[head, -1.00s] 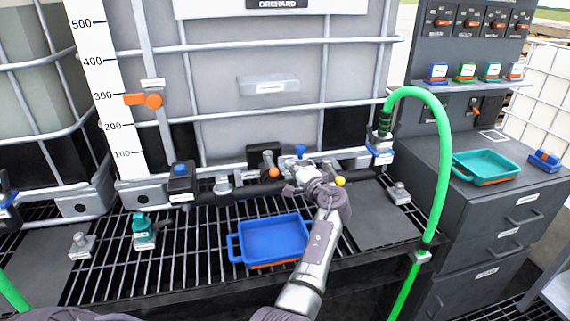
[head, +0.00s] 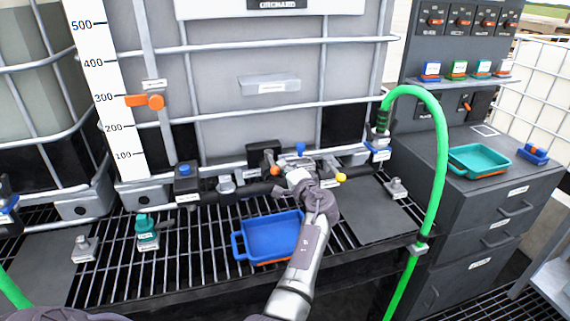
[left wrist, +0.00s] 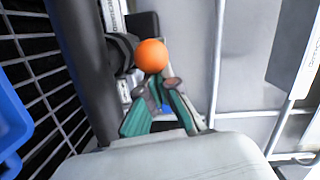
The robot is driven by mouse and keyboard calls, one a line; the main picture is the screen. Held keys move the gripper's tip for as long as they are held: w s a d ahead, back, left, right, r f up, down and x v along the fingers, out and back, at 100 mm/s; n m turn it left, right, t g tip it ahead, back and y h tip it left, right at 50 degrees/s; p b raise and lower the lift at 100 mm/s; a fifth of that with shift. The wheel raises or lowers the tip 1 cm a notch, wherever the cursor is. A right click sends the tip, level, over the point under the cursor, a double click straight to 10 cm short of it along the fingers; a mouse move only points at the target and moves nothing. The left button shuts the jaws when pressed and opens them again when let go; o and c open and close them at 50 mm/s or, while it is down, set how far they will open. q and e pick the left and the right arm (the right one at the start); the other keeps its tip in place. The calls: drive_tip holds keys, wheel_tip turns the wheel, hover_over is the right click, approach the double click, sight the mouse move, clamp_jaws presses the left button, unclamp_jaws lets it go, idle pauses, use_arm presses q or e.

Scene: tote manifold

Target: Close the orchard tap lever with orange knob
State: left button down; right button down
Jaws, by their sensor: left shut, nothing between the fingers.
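The orange knob (head: 276,170) is on the end of a short dark lever on the manifold, under the ORCHARD tank, in the head view. In the left wrist view the orange knob (left wrist: 151,55) shows large, just beyond the fingertips. My left gripper (head: 295,177) is shut and empty, just right of the knob in the head view. Its fingers with green pads (left wrist: 160,90) come together below the knob in the left wrist view. I cannot tell whether they touch it. My right gripper is not in view.
A blue knob (head: 300,148) and a yellow knob (head: 341,177) sit close by on the same manifold. A blue tray (head: 238,246) stands on the grating below. A green hose (head: 440,150) arches at the right. Tank cage bars (head: 225,47) rise behind.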

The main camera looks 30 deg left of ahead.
use_arm(q)
drive_tip(key=s+a+m+t+h+p, duration=0.1)
drive_tip(key=p, duration=0.1)
drive_tip(key=s+a+m+t+h+p, duration=0.1)
drive_tip(key=m+t+h+p, duration=0.1)
drive_tip(key=p, duration=0.1)
drive_tip(key=s+m+t+h+p, duration=0.1)
drive_tip(key=t+h+p, duration=0.1)
drive_tip(key=shift+s+a+r+m, duration=0.2)
drive_tip(key=shift+a+r+m, duration=0.2)
drive_tip(key=shift+s+a+f+m+t+h+p, duration=0.1)
drive_tip(key=shift+s+a+m+t+h+p, duration=0.15)
drive_tip(key=shift+t+h+p, duration=0.2)
drive_tip(key=shift+s+a+f, duration=0.2)
drive_tip(key=shift+s+a, duration=0.05)
drive_tip(key=shift+a, duration=0.4)
drive_tip(key=shift+s+a+f, duration=0.1)
drive_tip(key=shift+s+a, duration=0.1)
drive_tip(key=shift+a, duration=0.45)
drive_tip(key=shift+s+a, duration=0.15)
drive_tip(key=shift+a, duration=0.5)
drive_tip(key=shift+a+b, duration=0.3)
drive_tip(key=shift+a, duration=1)
